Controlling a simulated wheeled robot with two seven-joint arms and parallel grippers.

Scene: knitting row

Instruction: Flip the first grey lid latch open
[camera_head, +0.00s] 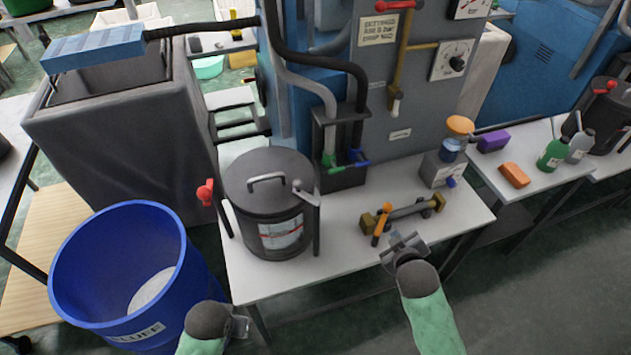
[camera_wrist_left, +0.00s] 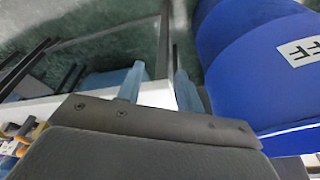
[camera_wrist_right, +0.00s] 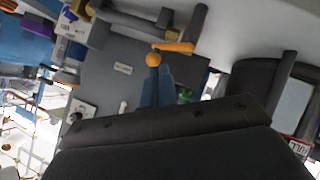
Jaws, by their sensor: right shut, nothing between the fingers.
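A dark grey lidded pot (camera_head: 262,228) stands on the white table in the head view. Its lid carries a curved handle (camera_head: 266,179), and a grey latch (camera_head: 304,190) sits at the lid's right edge. The pot shows partly at the right of the right wrist view (camera_wrist_right: 262,75); I cannot make out the latch there. My right gripper (camera_head: 403,243) is shut and empty beside the orange lever (camera_head: 381,222), right of the pot and apart from it. My left gripper (camera_head: 240,326) is low in front of the table; its fingers are apart and empty in the left wrist view (camera_wrist_left: 158,88).
A blue bin (camera_head: 185,268) stands left of the table. A brass-ended pipe fitting (camera_head: 408,212) with the orange lever lies right of the pot. A small box with an orange-capped jar (camera_head: 455,145) stands behind it. Grey machinery (camera_head: 390,110) closes off the back.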

